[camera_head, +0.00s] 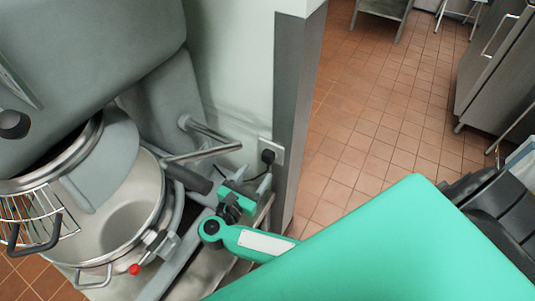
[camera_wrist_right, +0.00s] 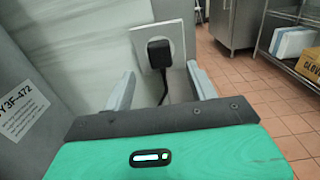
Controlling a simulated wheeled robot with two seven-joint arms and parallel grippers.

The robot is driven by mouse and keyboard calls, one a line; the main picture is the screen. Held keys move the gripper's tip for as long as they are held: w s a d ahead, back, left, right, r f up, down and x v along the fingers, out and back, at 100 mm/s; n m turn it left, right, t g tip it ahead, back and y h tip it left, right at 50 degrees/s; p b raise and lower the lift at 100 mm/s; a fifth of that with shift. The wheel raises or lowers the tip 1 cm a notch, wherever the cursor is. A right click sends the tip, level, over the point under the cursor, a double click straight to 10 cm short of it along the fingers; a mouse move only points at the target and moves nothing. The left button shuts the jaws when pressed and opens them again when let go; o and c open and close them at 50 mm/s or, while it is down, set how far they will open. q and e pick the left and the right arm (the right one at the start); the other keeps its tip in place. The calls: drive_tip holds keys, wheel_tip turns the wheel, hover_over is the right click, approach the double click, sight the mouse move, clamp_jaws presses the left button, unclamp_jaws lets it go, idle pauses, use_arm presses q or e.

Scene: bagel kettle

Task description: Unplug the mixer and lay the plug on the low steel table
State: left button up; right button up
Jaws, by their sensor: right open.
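The mixer (camera_head: 60,60) is a large grey machine at the left of the head view, with a steel bowl (camera_head: 130,205) under it. Its black plug (camera_head: 268,156) sits in a pale wall socket (camera_head: 278,148). In the right wrist view the plug (camera_wrist_right: 159,53) is in the socket plate (camera_wrist_right: 178,38), with a black cord hanging down from it. My right gripper (camera_wrist_right: 160,85) is open, its two fingers apart on either side below the plug, not closed on it. In the head view my green right arm reaches to just below the socket. My left gripper is not in view.
A low steel surface (camera_head: 215,262) lies beside the mixer, partly hidden by my arm. A grey wall edge (camera_head: 292,110) stands right of the socket. Tiled floor (camera_head: 375,110) is clear beyond. A steel cabinet (camera_head: 495,75) stands at right.

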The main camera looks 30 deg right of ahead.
sight(266, 160)
drive_tip(key=x, duration=0.2)
drive_tip(key=shift+w+d, duration=0.2)
drive_tip(key=shift+d, duration=0.15)
drive_tip(key=shift+b+x, duration=0.55)
drive_tip(key=shift+x, duration=0.4)
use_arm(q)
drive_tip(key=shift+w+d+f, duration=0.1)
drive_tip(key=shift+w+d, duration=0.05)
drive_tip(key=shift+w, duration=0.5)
use_arm(e)
drive_tip(key=shift+x, duration=0.85)
use_arm(q)
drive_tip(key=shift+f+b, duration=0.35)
drive_tip(key=shift+b, duration=0.3)
